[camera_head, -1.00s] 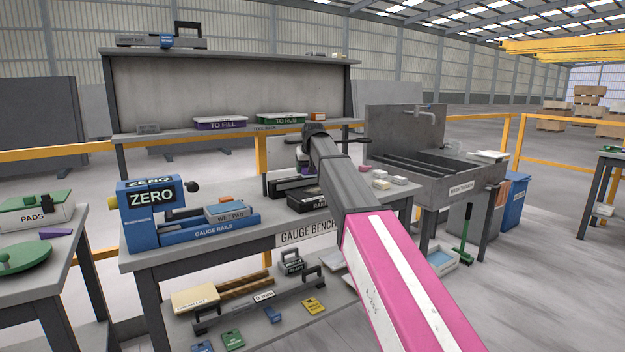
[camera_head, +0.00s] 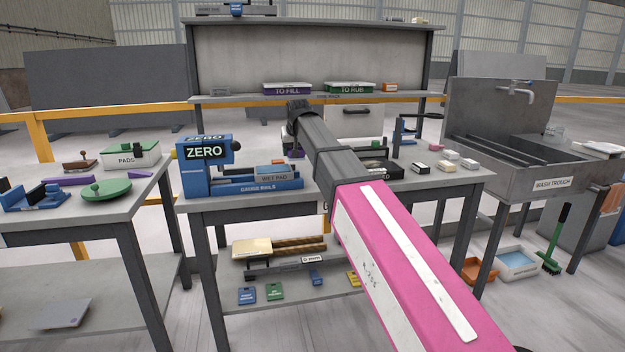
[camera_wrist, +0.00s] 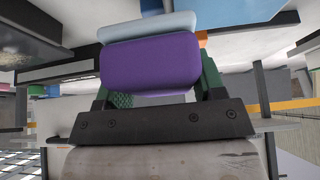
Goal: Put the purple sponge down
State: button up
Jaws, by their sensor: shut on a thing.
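The purple sponge (camera_wrist: 150,64) is held between the green fingers of my gripper (camera_wrist: 152,80) in the wrist view. A pale blue layer or object (camera_wrist: 148,27) shows just beyond it; I cannot tell whether it is part of the sponge. In the head view my arm reaches out over the gauge bench (camera_head: 235,208), and its dark links hide most of the gripper. I cannot tell whether the sponge touches any surface.
A blue ZERO gauge (camera_head: 205,165) with a WET PAD block (camera_head: 274,177) stands on the bench. TO FILL (camera_head: 287,89) and TO RUB (camera_head: 350,88) trays sit on the back shelf. A left table (camera_head: 60,218) holds a PADS box (camera_head: 131,153). A wash trough (camera_head: 530,165) stands right.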

jog(key=w+d+f, duration=0.4)
jog(key=d, duration=0.1)
jog(key=w+d+f, duration=0.3)
jog(key=shift+d, duration=0.2)
jog(key=shift+d+f, duration=0.1)
jog(key=shift+f, duration=1.9)
jog(key=shift+f, duration=0.2)
jog(key=o, duration=0.9)
jog(key=shift+d+r, duration=0.1)
jog(key=shift+r, duration=0.05)
jog(key=v, duration=1.2)
jog(key=shift+s, duration=0.1)
